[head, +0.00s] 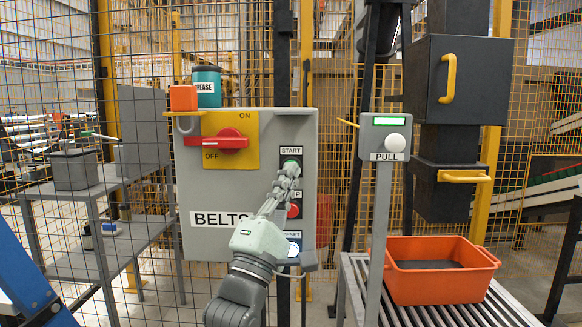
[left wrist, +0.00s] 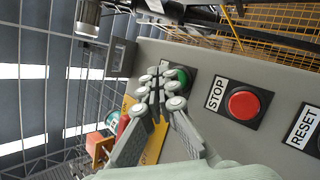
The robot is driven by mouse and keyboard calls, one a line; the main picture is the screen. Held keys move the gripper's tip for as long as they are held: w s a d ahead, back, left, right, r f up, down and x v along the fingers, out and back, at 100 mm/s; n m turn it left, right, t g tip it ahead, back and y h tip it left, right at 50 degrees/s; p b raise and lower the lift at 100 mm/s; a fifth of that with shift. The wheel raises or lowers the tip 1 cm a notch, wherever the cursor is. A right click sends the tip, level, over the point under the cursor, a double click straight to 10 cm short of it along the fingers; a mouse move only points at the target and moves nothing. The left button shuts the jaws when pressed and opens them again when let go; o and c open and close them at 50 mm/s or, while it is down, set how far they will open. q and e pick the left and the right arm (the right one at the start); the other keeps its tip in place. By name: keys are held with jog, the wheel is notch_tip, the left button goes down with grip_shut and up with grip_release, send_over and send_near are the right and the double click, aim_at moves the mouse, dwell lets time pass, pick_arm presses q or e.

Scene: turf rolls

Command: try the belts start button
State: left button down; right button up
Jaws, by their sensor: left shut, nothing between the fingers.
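The grey BELTS control box (head: 240,238) hangs in front of the mesh fence. Its green START button (head: 292,160) is at the upper right of the box, partly hidden by my fingers. In the left wrist view the green button (left wrist: 182,78) shows just beside the fingertips. My left gripper (head: 288,170) is shut and empty, with its tips at the START button. I cannot tell whether they touch it. In the left wrist view the closed gripper (left wrist: 158,82) points toward the button. My right gripper is not in view.
Below START are the red STOP button (left wrist: 243,104) and the RESET button (head: 294,248). A red rotary switch (head: 222,142) lies level on a yellow plate. A PULL post (head: 383,190) and an orange crate (head: 440,287) on rollers stand to the right.

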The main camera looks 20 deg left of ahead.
pick_arm(q)
jog(key=shift+s+d+p, duration=0.15)
jog(key=shift+s+d, duration=0.1)
jog(key=shift+s, duration=0.55)
jog(key=shift+s+d+p, duration=0.15)
jog(key=shift+s+d, duration=0.05)
jog(key=shift+s, duration=0.6)
jog(key=shift+s+d+p, duration=0.15)
jog(key=shift+s+d, duration=0.1)
jog(key=shift+s, duration=0.55)
